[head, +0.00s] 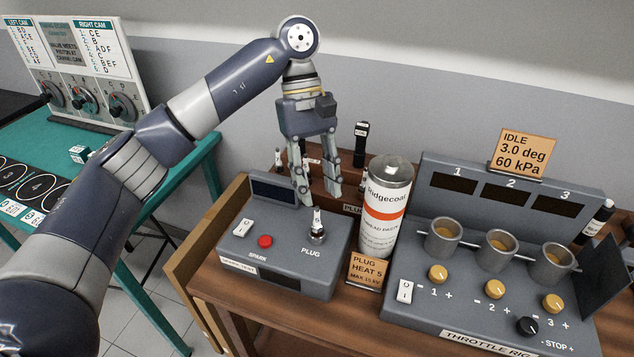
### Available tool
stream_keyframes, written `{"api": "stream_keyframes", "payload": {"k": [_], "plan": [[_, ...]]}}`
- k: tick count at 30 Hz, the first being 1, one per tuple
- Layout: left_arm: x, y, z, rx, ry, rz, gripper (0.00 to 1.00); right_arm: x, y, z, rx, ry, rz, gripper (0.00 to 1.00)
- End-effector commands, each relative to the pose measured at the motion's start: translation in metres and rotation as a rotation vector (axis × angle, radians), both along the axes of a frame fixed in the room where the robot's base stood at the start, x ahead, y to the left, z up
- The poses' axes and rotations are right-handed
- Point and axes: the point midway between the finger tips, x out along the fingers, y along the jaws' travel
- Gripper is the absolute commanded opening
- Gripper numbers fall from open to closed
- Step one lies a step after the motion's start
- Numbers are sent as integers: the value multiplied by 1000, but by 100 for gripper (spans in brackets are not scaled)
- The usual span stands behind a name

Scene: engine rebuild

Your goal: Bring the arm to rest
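My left arm (205,105) comes in from the left, arches over the bench and bends down at the wrist. My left gripper (318,192) points down above the back right part of the grey spark test box (278,283). Its two fingers are apart and nothing shows between them, so it is open. A spark plug (317,228) stands upright in the box's plug socket, just below and in front of the fingers. My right gripper is not in view.
A white and orange spray can (384,210) stands close right of the gripper. A brown plug rack (345,185) is behind it. The throttle rig (480,290) fills the right. A teal table (110,160) with a dial panel (85,60) stands left. Free air lies above the bench.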

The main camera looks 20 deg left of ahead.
Motion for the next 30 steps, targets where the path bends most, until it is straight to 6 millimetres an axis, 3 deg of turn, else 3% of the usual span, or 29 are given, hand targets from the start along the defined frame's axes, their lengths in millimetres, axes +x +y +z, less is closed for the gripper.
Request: {"api": "stream_keyframes", "payload": {"k": [7,24,27,30], "plan": [[0,0,18,0,0,1,35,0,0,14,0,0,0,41],[-1,0,16,0,3,0,35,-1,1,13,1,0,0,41],[-9,0,14,0,8,0,35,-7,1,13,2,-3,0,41],[-30,0,13,0,9,0,35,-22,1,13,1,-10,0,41]]}}
